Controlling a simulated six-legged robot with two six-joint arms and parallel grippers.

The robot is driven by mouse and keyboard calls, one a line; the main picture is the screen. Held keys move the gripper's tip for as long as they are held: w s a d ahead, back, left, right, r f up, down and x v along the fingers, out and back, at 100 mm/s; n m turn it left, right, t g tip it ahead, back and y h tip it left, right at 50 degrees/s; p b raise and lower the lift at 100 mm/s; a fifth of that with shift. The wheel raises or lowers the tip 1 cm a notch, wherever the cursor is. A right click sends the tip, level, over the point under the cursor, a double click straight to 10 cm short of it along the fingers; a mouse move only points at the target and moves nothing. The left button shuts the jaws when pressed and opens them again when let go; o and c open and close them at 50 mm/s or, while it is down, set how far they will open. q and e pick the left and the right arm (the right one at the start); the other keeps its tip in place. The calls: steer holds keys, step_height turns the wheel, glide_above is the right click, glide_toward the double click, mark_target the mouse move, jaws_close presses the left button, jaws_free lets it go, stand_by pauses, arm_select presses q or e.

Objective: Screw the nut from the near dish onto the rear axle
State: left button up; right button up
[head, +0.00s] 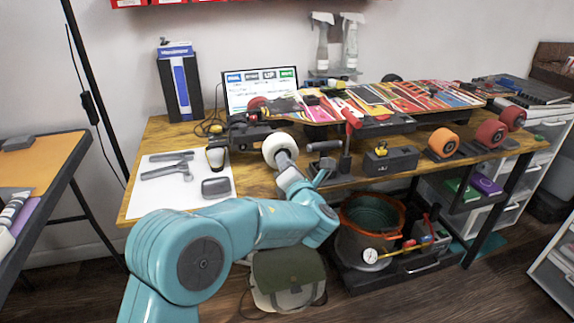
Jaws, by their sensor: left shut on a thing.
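My left gripper (286,165) reaches in from the left at the front edge of the workbench. Its fingertips are at the hub of the cream-white wheel (272,149). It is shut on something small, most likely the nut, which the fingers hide. The wheel stands at the near end of the dark truck (246,133) under the left end of the skateboard (366,99), and the wheel and gripper hide the rear axle's end. A second pale wheel (216,157) shows to the left. I cannot make out the near dish. My right gripper is not in view.
A white sheet with grey tools (167,171) lies at the left of the wooden bench. A red-handled clamp (346,141), a grey block (391,160) and orange and red wheels (443,142) (491,133) stand along the right front. A bucket (368,230) is below.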

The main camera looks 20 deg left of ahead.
arm_select(q)
steer(key=shift+f, duration=0.1)
steer(key=m, duration=0.6)
steer(key=m, duration=0.5)
steer(key=shift+m, duration=0.4)
steer(key=o, duration=1)
steer(key=shift+c, duration=1.3)
